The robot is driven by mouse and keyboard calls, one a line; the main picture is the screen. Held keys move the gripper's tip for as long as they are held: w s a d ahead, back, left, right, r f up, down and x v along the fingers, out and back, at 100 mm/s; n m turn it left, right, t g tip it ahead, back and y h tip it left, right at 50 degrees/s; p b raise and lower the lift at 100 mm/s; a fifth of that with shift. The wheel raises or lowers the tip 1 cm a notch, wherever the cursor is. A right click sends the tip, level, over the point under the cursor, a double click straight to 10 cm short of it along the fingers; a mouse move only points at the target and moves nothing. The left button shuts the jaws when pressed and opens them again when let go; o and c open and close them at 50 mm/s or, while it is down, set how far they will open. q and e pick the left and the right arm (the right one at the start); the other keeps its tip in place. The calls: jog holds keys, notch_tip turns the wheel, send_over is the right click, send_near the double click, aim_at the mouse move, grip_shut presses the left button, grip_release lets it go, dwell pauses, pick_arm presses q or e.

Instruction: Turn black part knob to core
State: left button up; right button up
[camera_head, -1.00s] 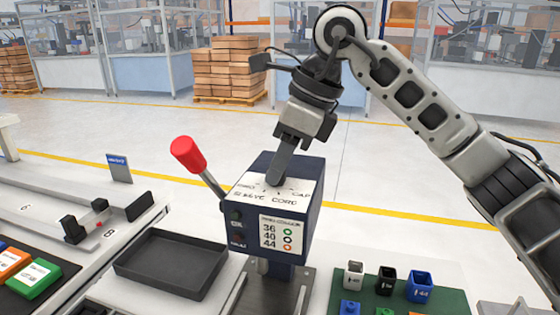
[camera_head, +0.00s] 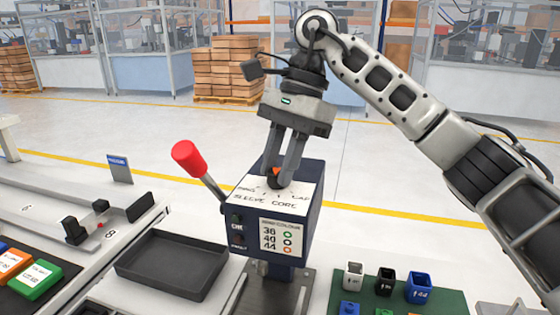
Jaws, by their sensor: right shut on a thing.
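A dark blue box-shaped device (camera_head: 250,228) stands on a metal base at the middle. Its white top plate (camera_head: 248,196) carries printed words around a knob, among them SLEEVE, CORE and CAP. The black knob (camera_head: 276,181) has an orange mark and sits on this plate. My right gripper (camera_head: 284,174) points down from above, with its two fingers shut on the knob. The fingers partly cover the knob, so its exact pointing direction is hard to tell. My left gripper is not in view.
A red-handled lever (camera_head: 189,157) rises at the device's left. A grey empty tray (camera_head: 172,265) lies left of it. A green board (camera_head: 385,305) with small coloured parts is at the right. A fixture (camera_head: 105,215) stands farther left.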

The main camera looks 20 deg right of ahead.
jog(key=shift+r+n+g, duration=0.1)
jog(key=shift+n+g, duration=0.2)
jog(key=shift+n, duration=0.7)
jog(key=shift+h, duration=0.3)
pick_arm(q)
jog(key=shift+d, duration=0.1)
pick_arm(e)
jog(key=o, duration=1)
